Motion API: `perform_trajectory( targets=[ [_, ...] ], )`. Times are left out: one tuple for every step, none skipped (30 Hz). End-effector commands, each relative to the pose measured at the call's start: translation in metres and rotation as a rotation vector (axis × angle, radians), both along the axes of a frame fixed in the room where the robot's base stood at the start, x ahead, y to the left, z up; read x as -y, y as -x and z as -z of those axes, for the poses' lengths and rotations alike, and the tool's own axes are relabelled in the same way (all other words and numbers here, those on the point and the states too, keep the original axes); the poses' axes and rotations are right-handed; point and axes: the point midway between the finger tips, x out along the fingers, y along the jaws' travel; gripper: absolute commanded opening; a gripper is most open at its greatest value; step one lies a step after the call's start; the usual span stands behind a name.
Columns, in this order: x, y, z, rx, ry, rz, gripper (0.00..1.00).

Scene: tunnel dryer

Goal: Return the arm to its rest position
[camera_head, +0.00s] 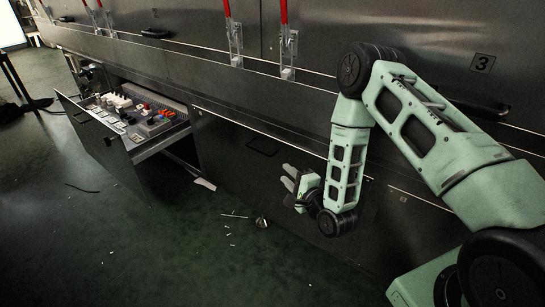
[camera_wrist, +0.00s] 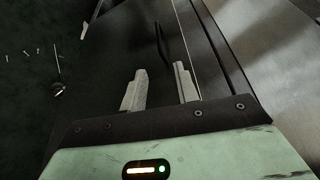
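My gripper (camera_head: 288,180) is at the end of the pale green arm, in front of the dark metal cabinet front, right of the open drawer. In the wrist view the two grey fingers of my gripper (camera_wrist: 160,88) stand apart with nothing between them. A dark drawer handle (camera_wrist: 161,42) shows just beyond the fingertips; I cannot tell how far it is from them. The arm is bent at a high elbow, with the forearm hanging down.
An open drawer (camera_head: 122,152) at left holds several small parts. Small debris and a round object (camera_head: 262,222) lie on the green floor (camera_head: 150,240), which is otherwise mostly clear.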

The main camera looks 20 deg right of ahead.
Motion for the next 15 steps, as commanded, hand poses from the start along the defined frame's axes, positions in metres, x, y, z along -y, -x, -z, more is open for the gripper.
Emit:
perform_trajectory(
  targets=[
    [0.000,0.000,0.000,0.000,0.000,0.000,0.30],
    [0.000,0.000,0.000,0.000,0.000,0.000,0.30],
    [-0.001,0.000,0.000,0.000,0.002,-0.001,0.30],
    [-0.001,-0.001,-0.001,-0.002,0.005,-0.004,0.30],
    [-0.003,-0.002,-0.002,-0.005,0.013,-0.009,0.30],
    [-0.006,-0.003,-0.004,-0.012,0.028,-0.018,0.30],
    [-0.010,-0.005,-0.006,-0.020,0.046,-0.027,0.30],
    [-0.014,-0.007,-0.009,-0.029,0.069,-0.041,0.30],
    [-0.021,-0.009,-0.013,-0.049,0.109,-0.062,0.30],
    [-0.028,-0.011,-0.017,-0.065,0.146,-0.083,0.30],
    [-0.036,-0.012,-0.022,-0.084,0.190,-0.111,0.30],
    [-0.048,-0.014,-0.030,-0.111,0.257,-0.151,0.30],
    [-0.058,-0.014,-0.035,-0.132,0.313,-0.186,0.30],
    [-0.067,-0.012,-0.041,-0.155,0.371,-0.223,0.30],
    [-0.079,-0.009,-0.049,-0.182,0.448,-0.274,0.30]
  ],
)
